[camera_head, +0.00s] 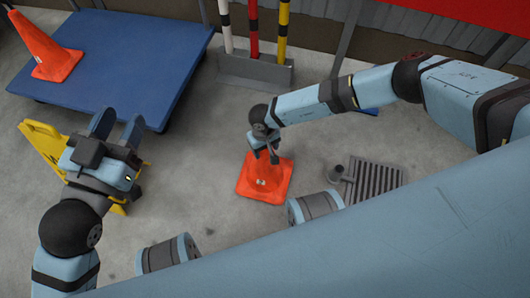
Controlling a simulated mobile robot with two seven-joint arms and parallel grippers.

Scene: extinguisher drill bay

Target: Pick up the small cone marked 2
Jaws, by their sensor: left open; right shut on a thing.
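A small orange cone (264,180) with a square base and a small white label stands upright in the middle of the floor. The mark on the label is too small to read. My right gripper (271,157) comes down from above and is shut on the top of this cone, partly hiding its tip. I cannot tell whether the base touches the floor. My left gripper (118,128) is open and empty at the left, beside a yellow floor sign.
The blue platform (120,50) fills the upper left. The yellow sign (45,145) is partly behind my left arm. White, red and yellow posts (254,30) stand in a grey holder (240,70). A floor grate (375,183) lies right of the small cone. Floor between sign and cone is clear.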

